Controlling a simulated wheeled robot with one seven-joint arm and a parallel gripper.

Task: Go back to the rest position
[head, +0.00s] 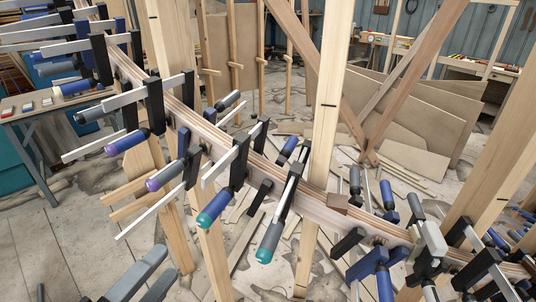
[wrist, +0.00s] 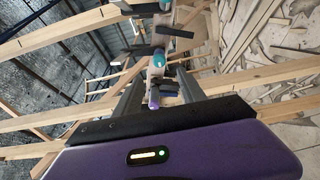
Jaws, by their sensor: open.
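My gripper (wrist: 158,78) shows in the wrist view, with its purple body at the bottom and two dark fingers reaching away from it. The fingers are spread apart. A clamp handle with a teal grip (wrist: 158,62) and a purple end shows in the gap; I cannot tell how far beyond the fingertips it is. The fingers do not appear to press on it. In the head view, two grey shapes at the bottom left edge may be my fingers. The curved stringer (head: 268,172) runs from upper left to lower right, with several bar clamps along it.
A clamp with a teal handle (head: 268,243) hangs at the stringer's middle. Upright wooden posts (head: 325,100) stand close to it. A table (head: 20,108) is at the left. Sheets and offcuts (head: 425,110) lie behind on the littered floor. Bare floor shows at the lower left.

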